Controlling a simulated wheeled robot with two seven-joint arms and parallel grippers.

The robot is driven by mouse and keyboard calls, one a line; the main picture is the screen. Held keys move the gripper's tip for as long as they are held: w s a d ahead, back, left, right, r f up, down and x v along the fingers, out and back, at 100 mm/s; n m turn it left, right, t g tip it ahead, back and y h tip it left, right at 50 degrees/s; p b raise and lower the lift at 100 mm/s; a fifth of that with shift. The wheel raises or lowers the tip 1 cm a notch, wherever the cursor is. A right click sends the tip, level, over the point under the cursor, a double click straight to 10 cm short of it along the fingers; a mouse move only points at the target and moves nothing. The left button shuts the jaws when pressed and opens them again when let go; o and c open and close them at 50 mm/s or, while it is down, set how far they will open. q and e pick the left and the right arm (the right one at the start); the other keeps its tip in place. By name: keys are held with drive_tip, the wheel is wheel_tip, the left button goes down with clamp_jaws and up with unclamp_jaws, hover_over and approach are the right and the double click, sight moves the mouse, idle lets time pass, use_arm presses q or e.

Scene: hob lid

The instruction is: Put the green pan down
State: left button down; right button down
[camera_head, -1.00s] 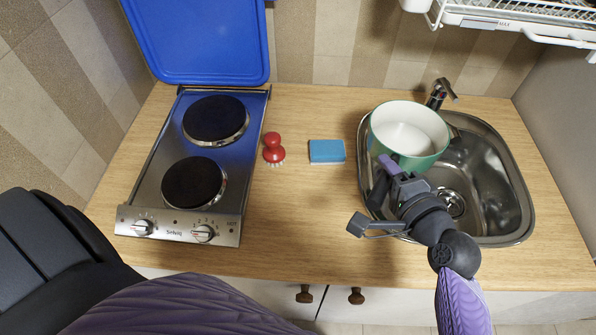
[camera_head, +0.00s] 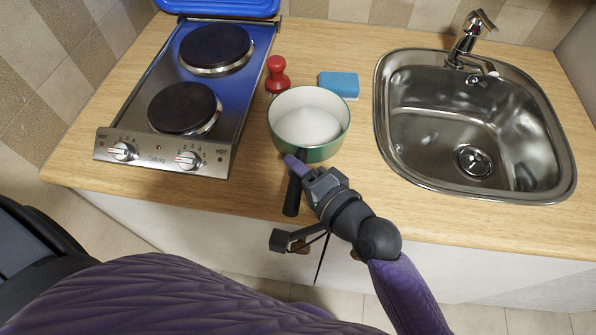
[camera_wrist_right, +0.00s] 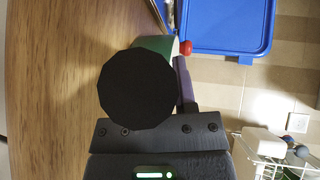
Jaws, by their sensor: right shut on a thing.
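The green pan (camera_head: 308,124) with a white inside is upright at the middle of the counter, between the hob and the sink. My right gripper (camera_head: 298,172) is shut on the pan's black handle (camera_head: 293,196), which points towards me. The handle's round end (camera_wrist_right: 137,84) fills the middle of the right wrist view and hides much of the green pan wall (camera_wrist_right: 155,45) behind it. I cannot tell whether the pan's base touches the counter. My left gripper is not in view.
The two-plate hob (camera_head: 238,128) is at the left, its blue lid (camera_head: 222,6) raised behind. A red-handled brush (camera_head: 277,72) and a blue sponge (camera_head: 340,84) lie just behind the pan. The empty sink (camera_head: 440,185) is at the right. Bare counter (camera_head: 355,170) separates pan and sink.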

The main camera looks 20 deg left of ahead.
drive_tip(key=shift+r, duration=0.15)
drive_tip(key=shift+c, duration=2.1)
unclamp_jaws()
drive_tip(key=shift+f, duration=0.2)
drive_tip(key=shift+r, duration=0.2)
drive_tip(key=p+v, duration=0.1)
drive_tip(key=v, duration=1.1)
